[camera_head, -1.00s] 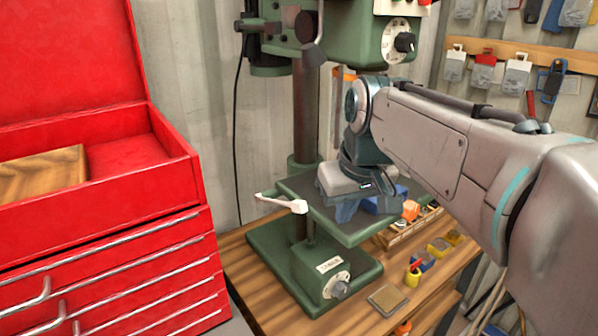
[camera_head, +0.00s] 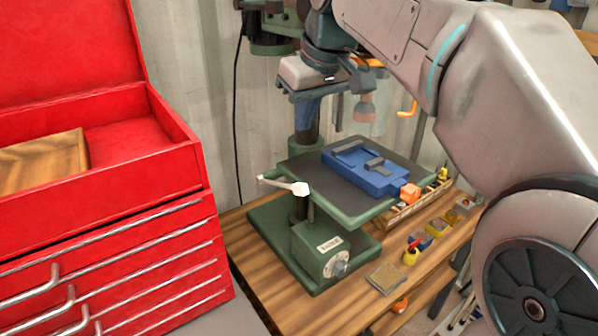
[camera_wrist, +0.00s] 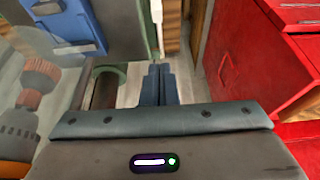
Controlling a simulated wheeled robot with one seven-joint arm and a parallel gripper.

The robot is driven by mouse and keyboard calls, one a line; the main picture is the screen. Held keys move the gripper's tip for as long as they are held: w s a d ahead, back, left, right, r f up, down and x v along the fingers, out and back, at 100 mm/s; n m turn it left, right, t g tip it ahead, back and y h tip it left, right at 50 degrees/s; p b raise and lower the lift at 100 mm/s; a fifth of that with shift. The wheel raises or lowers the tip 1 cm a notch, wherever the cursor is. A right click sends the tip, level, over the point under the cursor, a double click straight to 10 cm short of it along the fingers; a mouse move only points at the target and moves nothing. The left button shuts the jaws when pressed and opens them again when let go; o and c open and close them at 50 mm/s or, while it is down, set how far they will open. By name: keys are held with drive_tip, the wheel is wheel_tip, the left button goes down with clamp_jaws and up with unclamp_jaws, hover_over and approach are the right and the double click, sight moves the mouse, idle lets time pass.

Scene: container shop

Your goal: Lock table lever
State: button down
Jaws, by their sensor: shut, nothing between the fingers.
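The white table lever (camera_head: 288,186) sticks out from the left side of the drill press table (camera_head: 358,205). Its arm slants, with a pale block-shaped end toward the right. In the wrist view a thin white part that looks like the lever (camera_wrist: 157,14) shows at the top, beyond my fingertips. My gripper (camera_head: 306,112) is shut and empty. It hangs above the table by the drill column, higher than the lever and apart from it. Its dark blue fingers (camera_wrist: 158,68) are together in the wrist view.
A blue vise (camera_head: 367,165) lies on the table; it also shows in the wrist view (camera_wrist: 65,22). The green base (camera_head: 325,255) stands on a wooden bench (camera_head: 262,292). A red tool chest (camera_head: 125,225) stands close on the left. Small coloured items lie at right.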

hover_over(296, 184)
wheel_tip(296, 184, down, 8)
drive_tip(key=f, duration=0.3)
drive_tip(key=shift+s+d, duration=0.2)
drive_tip(key=shift+s, duration=0.1)
drive_tip(key=shift+s+d+f, duration=0.15)
drive_tip(key=shift+f, duration=0.55)
